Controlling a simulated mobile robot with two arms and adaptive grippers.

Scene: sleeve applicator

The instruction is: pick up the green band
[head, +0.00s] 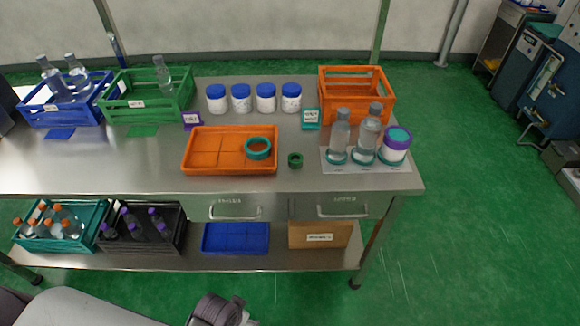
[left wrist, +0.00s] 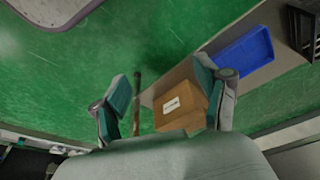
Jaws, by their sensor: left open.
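A small dark green band (head: 295,160) lies on the steel table, just right of the orange tray (head: 188,160). A larger teal ring (head: 258,148) lies in the right part of that tray. My left gripper (left wrist: 163,85) shows in the left wrist view with its two fingers spread apart and nothing between them. It is away from the green band, with the floor and lower shelf beyond it. The green band is not in the left wrist view. My right gripper is not in view.
Two bottles (head: 369,130) and a purple-and-teal banded jar (head: 396,146) stand right of the band. Several blue-lidded jars (head: 240,98) and an orange crate (head: 356,96) stand behind. The lower shelf holds a blue tray (head: 236,238) and cardboard box (head: 319,235). The table's front strip is clear.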

